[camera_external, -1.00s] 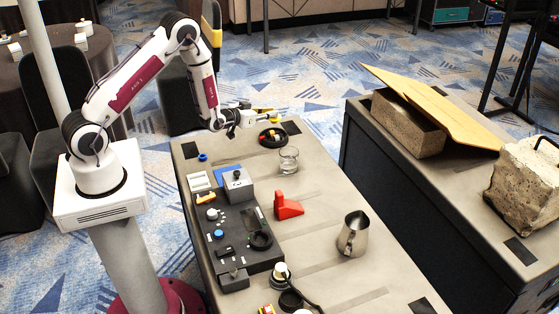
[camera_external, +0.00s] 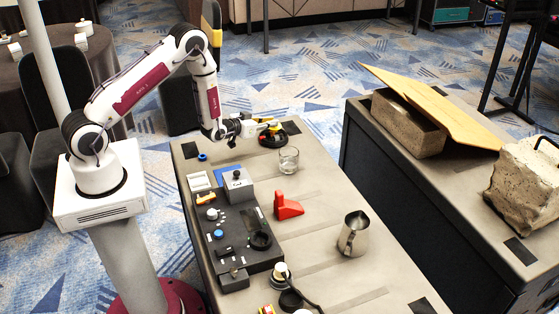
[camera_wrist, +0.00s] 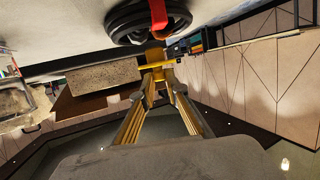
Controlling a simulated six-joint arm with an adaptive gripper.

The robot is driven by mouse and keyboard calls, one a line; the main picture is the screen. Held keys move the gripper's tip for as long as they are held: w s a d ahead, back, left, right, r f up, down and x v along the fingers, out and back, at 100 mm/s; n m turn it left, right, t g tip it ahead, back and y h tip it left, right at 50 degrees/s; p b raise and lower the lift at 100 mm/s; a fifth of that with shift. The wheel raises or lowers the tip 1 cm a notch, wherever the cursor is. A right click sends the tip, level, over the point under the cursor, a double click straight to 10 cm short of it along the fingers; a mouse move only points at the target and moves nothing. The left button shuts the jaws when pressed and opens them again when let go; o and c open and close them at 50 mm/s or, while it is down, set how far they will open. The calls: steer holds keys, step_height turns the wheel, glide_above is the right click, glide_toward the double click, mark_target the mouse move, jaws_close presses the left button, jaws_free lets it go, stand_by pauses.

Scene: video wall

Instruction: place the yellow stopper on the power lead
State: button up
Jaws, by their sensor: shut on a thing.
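My gripper (camera_external: 267,123) is shut on the small yellow stopper (camera_external: 274,123) above the far end of the table. In the wrist view the gripper (camera_wrist: 152,80) closes on the yellow stopper (camera_wrist: 154,67), whose outline is partly hidden by the fingers. A coiled black lead (camera_external: 272,140), which looks like the power lead, lies on the table just below the stopper. In the wrist view the black coil (camera_wrist: 125,22) has a red piece across it and sits beyond the fingertips. I cannot tell whether stopper and coil touch.
A clear glass (camera_external: 288,160) stands close to the coil. A dark control panel (camera_external: 235,245), a red block (camera_external: 288,207) and a metal jug (camera_external: 353,235) stand nearer. A black cable with a white-topped part (camera_external: 280,270) lies near the front.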

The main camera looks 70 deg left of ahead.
steer(key=shift+f, duration=0.4)
steer(key=shift+f, duration=0.1)
steer(key=o, duration=0.8)
steer(key=shift+v, duration=6.05)
steer(key=shift+w, duration=0.1)
